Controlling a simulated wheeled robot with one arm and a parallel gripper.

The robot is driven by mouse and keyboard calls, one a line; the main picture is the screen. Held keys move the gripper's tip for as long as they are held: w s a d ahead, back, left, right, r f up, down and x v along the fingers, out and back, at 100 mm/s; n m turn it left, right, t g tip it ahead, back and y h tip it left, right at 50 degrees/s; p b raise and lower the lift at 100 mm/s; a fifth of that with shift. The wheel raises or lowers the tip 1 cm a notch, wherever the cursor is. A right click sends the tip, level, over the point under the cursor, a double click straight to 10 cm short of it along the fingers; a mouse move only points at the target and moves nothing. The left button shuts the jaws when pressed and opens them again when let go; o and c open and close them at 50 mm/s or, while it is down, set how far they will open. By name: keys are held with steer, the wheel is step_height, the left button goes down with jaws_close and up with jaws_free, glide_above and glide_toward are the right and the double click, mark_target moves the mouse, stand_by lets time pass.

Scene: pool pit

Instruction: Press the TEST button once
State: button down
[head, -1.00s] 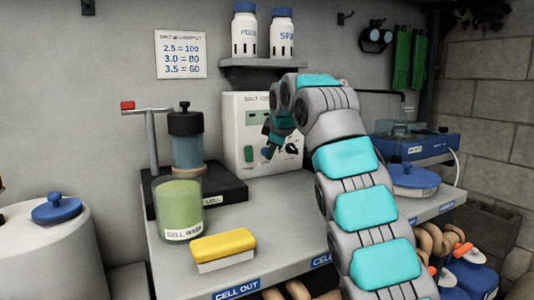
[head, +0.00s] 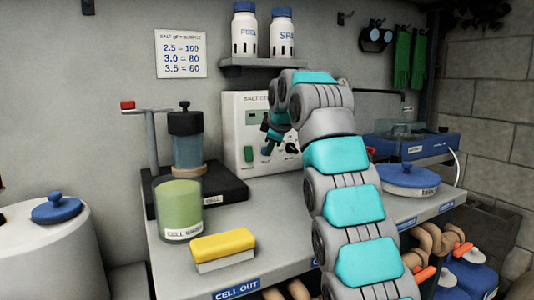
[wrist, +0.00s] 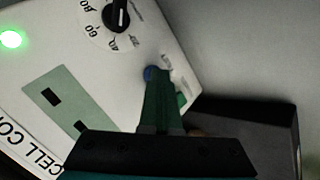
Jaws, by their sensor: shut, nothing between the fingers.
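The pale control box (head: 233,112) stands against the wall at the back of the bench. The small lettering beside the button is too blurred to read. My gripper (head: 267,151) is shut and empty in front of the panel.
A black dial (wrist: 116,16) and a lit green lamp (wrist: 11,39) are on the panel. Left of the box stand a cell stand (head: 187,140), a green jar (head: 178,208) and a yellow-topped block (head: 222,246). A shelf (head: 262,63) with two bottles hangs above.

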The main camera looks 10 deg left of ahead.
steer(key=shift+w+f, duration=0.1)
steer(key=shift+f, duration=0.05)
stand_by(0.4)
steer(key=shift+s+d+f+b, duration=0.15)
steer(key=shift+s+f+b, duration=0.15)
steer(key=shift+b, duration=0.35)
steer(key=shift+s+d+b, duration=0.25)
steer(key=shift+s+b, duration=0.2)
steer(key=shift+s, duration=0.05)
steer(key=shift+s, duration=0.1)
steer(key=shift+s+d+f+b, duration=0.15)
steer(key=shift+s+d+b, duration=0.3)
steer(key=shift+b, duration=0.35)
steer(key=s+d+b, duration=0.1)
steer(key=s+b, duration=0.1)
steer(key=s, duration=0.1)
steer(key=shift+d, duration=0.4)
steer(key=shift+r, duration=0.2)
